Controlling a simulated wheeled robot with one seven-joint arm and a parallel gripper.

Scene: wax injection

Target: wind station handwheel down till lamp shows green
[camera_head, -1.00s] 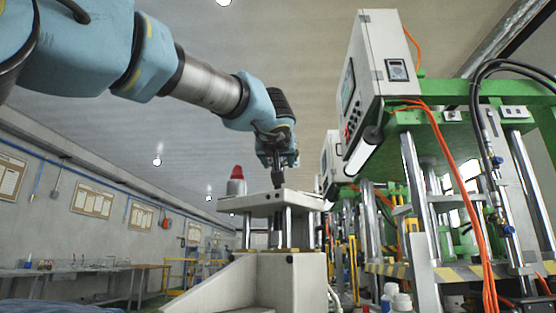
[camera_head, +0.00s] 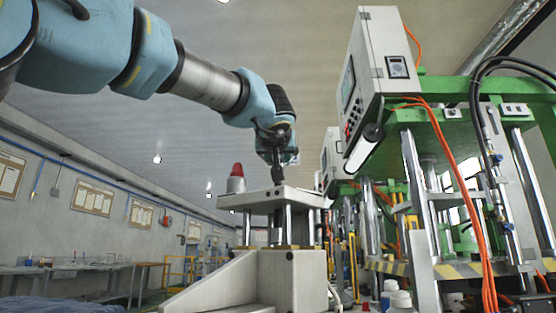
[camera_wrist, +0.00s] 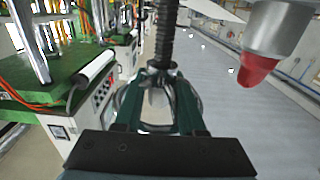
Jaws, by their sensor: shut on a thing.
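The station is a pale press with a top plate (camera_head: 268,199) on metal columns. A lamp (camera_head: 237,172) with a red dome stands at its left edge and also shows in the wrist view (camera_wrist: 258,70). My gripper (camera_head: 277,182) points down over the plate, above the dark screw. In the wrist view my gripper's dark green fingers (camera_wrist: 160,105) are shut around the middle of the handwheel (camera_wrist: 200,103). Its thin rim shows only in part beside and between the fingers. The dark ridged screw (camera_wrist: 165,32) runs away from the fingers.
A large green-framed machine (camera_head: 440,130) with a white control box (camera_head: 375,60), orange cables and black hoses stands close on the right. White bottles (camera_head: 400,300) stand low beside it. Benches (camera_head: 75,268) line the left wall.

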